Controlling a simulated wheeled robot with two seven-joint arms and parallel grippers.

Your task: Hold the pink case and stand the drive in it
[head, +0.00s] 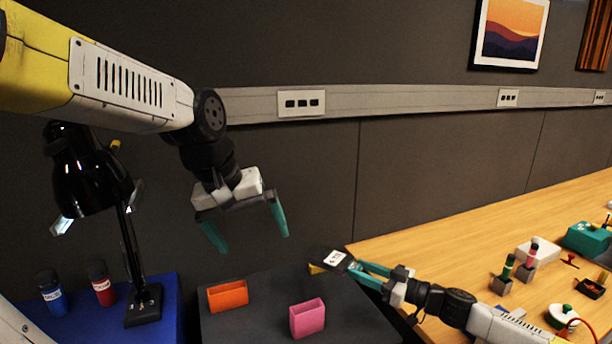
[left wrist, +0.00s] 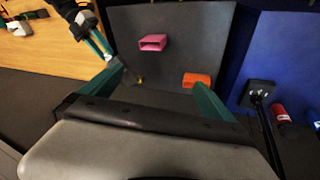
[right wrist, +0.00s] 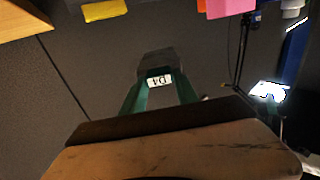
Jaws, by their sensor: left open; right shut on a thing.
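The pink case (head: 308,318) stands on the dark grey table, open side up. It also shows in the left wrist view (left wrist: 153,42) and, cut off, at the top of the right wrist view (right wrist: 230,7). My left gripper (head: 248,238) is open and empty, in the air above and left of the pink case. My right gripper (head: 350,266) is shut on the drive (head: 332,260), a dark block with a white label. The right wrist view shows the drive (right wrist: 157,67) between the fingertips, its label reading "D4". The drive is apart from the case, up and right of it.
An orange case (head: 228,296) stands left of the pink one. A yellow case (head: 317,269) is partly hidden behind the drive. A black lamp (head: 143,300) and two bottles stand on the blue table at left. The wooden bench at right holds several small items.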

